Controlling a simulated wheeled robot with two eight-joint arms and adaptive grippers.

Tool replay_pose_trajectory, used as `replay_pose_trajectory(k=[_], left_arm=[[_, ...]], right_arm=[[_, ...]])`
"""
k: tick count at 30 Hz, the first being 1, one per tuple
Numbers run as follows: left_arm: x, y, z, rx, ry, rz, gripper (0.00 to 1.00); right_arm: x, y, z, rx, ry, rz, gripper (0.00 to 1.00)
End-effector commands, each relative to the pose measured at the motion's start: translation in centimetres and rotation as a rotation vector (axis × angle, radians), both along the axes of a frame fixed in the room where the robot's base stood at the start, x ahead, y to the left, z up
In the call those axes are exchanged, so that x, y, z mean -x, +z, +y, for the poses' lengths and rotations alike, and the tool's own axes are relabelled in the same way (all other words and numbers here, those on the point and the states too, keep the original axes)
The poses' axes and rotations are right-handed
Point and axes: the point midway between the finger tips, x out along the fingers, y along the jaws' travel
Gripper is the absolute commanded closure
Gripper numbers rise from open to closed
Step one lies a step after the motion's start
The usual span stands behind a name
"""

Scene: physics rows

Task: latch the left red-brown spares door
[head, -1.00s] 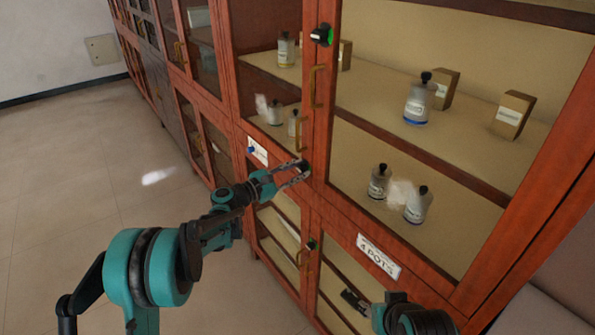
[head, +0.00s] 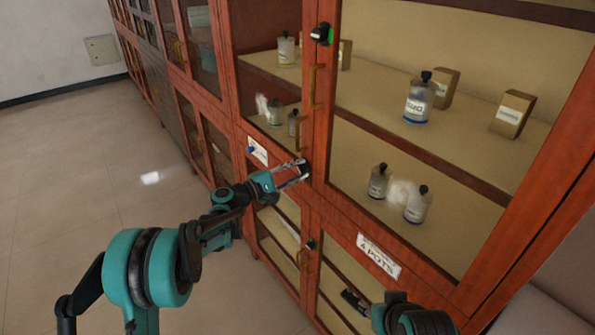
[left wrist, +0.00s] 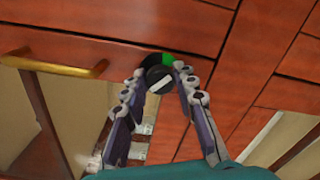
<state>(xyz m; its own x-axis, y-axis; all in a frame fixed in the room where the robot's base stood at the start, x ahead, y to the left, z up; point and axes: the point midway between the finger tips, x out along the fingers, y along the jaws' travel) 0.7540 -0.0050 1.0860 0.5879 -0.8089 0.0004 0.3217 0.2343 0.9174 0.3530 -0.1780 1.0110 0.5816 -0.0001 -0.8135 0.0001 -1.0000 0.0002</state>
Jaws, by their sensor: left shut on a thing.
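The left red-brown door (head: 235,110) is a glazed cabinet door with a brass handle (head: 299,133), which also shows in the left wrist view (left wrist: 55,65). It looks flush with the frame. Below the handle is a round black latch knob (left wrist: 157,76) with a white mark and a green patch beside it. My left gripper (head: 300,170) is shut on this knob, with one fingertip on each side of it in the left wrist view (left wrist: 160,72). In the head view the fingers mostly hide the knob. My right gripper is not in view.
A similar black knob with green (head: 322,34) is above, and another (head: 311,244) is on the lower doors. A white sign (head: 378,256) reads "4 POTS". A smaller label (head: 258,150) is too small to read. Bottles stand on shelves behind glass. The floor (head: 80,180) at left is clear.

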Motion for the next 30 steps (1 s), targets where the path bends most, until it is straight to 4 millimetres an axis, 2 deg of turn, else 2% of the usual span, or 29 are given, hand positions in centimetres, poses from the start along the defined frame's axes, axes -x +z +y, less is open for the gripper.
replay_pose_trajectory(k=[18, 30], left_arm=[[0.05, -0.19, -0.05, -0.339, -0.001, -0.464, 1.0], [0.05, -0.25, -0.05, -0.486, -0.001, -0.667, 1.0]], right_arm=[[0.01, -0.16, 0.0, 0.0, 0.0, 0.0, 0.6], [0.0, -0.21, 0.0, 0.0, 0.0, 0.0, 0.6]])
